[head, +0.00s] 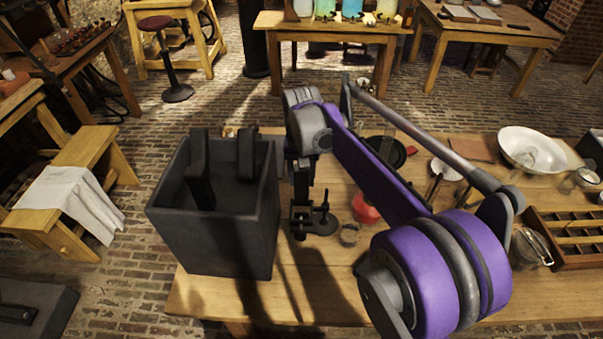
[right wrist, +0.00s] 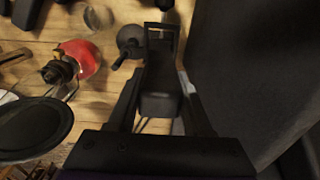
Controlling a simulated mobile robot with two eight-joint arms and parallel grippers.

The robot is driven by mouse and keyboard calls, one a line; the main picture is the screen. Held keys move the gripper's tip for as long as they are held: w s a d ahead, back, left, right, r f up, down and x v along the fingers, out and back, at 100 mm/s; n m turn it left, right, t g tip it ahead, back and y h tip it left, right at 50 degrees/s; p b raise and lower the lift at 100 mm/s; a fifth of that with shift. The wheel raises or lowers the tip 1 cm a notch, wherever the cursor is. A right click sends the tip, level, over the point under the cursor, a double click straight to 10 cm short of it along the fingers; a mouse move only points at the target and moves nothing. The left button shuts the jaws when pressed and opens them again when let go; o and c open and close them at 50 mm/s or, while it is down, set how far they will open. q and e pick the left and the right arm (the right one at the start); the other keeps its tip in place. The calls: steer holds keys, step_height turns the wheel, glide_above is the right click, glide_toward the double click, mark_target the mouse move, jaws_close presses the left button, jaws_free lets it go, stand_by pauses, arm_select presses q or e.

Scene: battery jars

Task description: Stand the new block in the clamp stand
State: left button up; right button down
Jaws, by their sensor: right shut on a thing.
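My right gripper (head: 302,188) is in the middle of the head view, pointing down over the table. In the right wrist view its fingers (right wrist: 157,95) are shut on a dark block (right wrist: 160,82). The clamp stand (head: 322,221), a small dark stand with a round base and an upright screw, is directly below and beside the gripper. It also shows in the right wrist view (right wrist: 130,42), at the block's far end. The block's far end overlaps a dark open frame there; I cannot tell whether they touch. My left gripper is not in view.
A tall dark open box (head: 215,235) with two dark upright pieces in it stands close left of the gripper. A red burner (head: 365,208), a small glass (head: 349,235) and a black pan (head: 388,150) are to the right. A white bowl (head: 527,145) is farther right.

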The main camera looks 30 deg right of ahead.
mark_target(302, 201)
steer(key=shift+f+b, duration=0.35)
steer(key=shift+f, duration=0.55)
steer(key=shift+w, duration=0.1)
steer(key=shift+f+b, duration=2.3)
steer(key=shift+f, duration=1.95)
stand_by(0.9)
steer(key=shift+c, duration=1.2)
jaws_free()
steer(key=shift+r, duration=0.15)
step_height(302, 201, up, 11)
steer(key=shift+f+p, duration=0.2)
steer(key=shift+p, duration=0.3)
